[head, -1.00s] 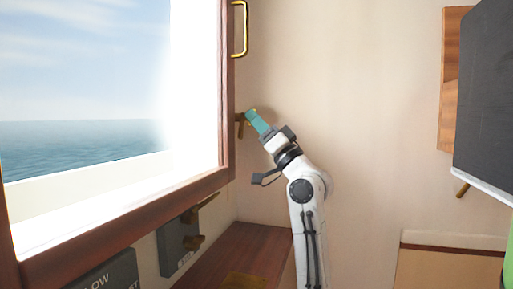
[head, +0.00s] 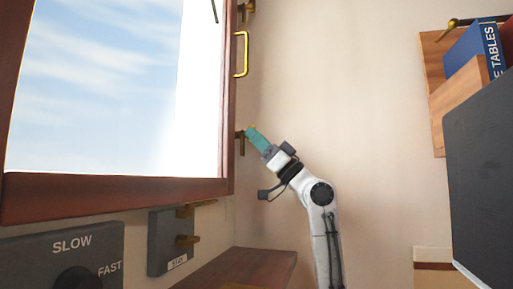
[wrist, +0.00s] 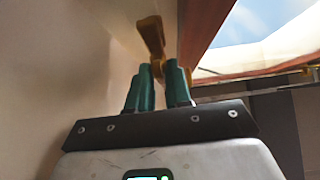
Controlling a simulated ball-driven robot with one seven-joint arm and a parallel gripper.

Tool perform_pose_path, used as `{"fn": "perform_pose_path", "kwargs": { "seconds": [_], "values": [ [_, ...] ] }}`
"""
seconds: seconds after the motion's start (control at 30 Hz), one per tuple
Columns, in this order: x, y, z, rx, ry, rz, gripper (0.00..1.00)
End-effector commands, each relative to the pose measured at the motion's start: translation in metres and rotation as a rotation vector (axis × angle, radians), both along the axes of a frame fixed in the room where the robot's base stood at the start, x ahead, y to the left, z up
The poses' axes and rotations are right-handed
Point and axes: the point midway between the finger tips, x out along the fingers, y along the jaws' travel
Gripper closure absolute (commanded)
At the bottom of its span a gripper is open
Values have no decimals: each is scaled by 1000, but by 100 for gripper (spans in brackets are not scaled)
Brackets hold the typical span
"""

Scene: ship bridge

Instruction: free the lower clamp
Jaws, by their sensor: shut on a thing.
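The lower clamp (head: 240,142) is a small brass fitting at the right edge of the wooden window frame (head: 228,120), below a brass handle. My gripper (head: 252,131) reaches it from the lower right with teal fingers. In the wrist view, the clamp's brass lever (wrist: 152,38) rises from between and beyond the fingertips of my gripper (wrist: 159,72). The fingers are shut on the lever, and their tips hide part of it. An upper clamp (head: 248,8) shows at the top of the frame's right edge.
The brass handle (head: 241,54) stands out between the clamps. A SLOW/FAST control panel (head: 65,255) and a grey box with brass knobs (head: 171,242) are below the window. A bookshelf (head: 436,100) and dark screen (head: 485,175) are at right.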

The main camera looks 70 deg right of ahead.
Motion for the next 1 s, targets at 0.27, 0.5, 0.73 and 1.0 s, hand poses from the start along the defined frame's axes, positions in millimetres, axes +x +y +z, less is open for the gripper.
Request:
{"fn": "perform_pose_path", "kwargs": {
  "seconds": [0.27, 0.5, 0.73, 1.0],
  "values": [
    [2, 0, -1, -7, 4, 1, 100],
    [2, 0, -1, -6, 5, 1, 76],
    [1, 0, -1, -6, 3, 0, 56],
    [-1, 0, -2, -6, 1, 0, 56]
  ]
}}
